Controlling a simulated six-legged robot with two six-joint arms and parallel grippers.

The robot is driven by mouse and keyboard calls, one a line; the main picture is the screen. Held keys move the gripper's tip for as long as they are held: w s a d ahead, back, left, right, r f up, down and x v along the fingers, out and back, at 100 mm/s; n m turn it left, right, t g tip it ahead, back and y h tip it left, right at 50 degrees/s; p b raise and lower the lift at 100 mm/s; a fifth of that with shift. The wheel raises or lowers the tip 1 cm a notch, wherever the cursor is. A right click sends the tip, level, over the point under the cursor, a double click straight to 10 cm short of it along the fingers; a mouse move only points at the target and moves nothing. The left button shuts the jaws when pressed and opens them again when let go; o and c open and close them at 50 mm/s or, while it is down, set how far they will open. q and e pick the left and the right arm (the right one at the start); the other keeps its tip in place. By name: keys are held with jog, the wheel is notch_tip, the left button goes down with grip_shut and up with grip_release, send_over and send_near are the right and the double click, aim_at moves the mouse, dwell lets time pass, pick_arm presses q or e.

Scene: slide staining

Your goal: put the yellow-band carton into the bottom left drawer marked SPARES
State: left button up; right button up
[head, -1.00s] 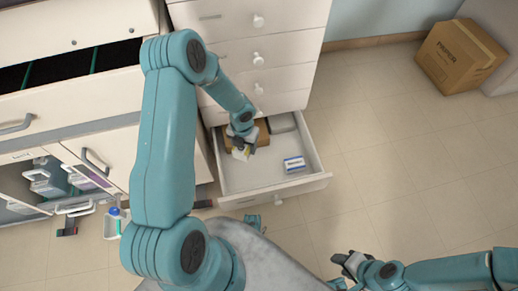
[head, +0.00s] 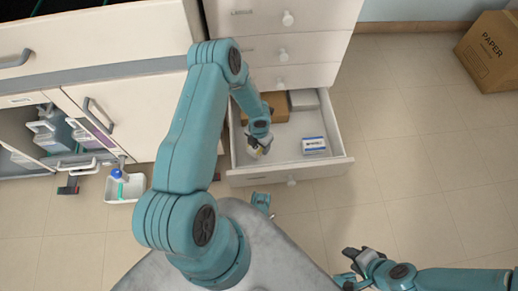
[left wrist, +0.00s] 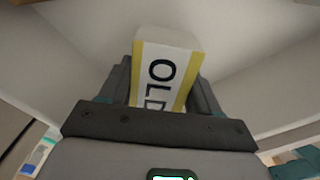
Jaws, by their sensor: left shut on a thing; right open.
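The yellow-band carton (left wrist: 162,75), white with yellow edges and the letters "OLD", is between the fingers of my left gripper (left wrist: 165,95) in the left wrist view. In the head view my left gripper (head: 258,148) is inside the open bottom drawer (head: 240,172), near its front left, and the carton is mostly hidden beneath it. Whether the carton touches the drawer floor I cannot tell. My right gripper (head: 352,268) is open and empty over the floor at the lower right. Any drawer label is too small to read.
The drawer also holds a brown box (head: 272,107), a grey item (head: 304,99) at the back and a small blue-and-white box (head: 315,146) at the right. A PAPER carton (head: 490,50) stands far right. A white caddy (head: 125,187) with a blue-capped bottle is on the floor at left.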

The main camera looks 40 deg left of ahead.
pick_arm(q)
jog(key=shift+f+b, duration=0.45)
jog(key=shift+f, duration=1.15)
pick_arm(e)
jog(key=shift+w+d+f, duration=0.1)
jog(key=shift+w+f, duration=0.25)
jog(key=shift+f, duration=0.35)
pick_arm(q)
jog(key=shift+f, duration=0.15)
jog(key=o, duration=1.1)
jog(key=shift+c, duration=0.2)
pick_arm(e)
jog(key=shift+f, duration=0.15)
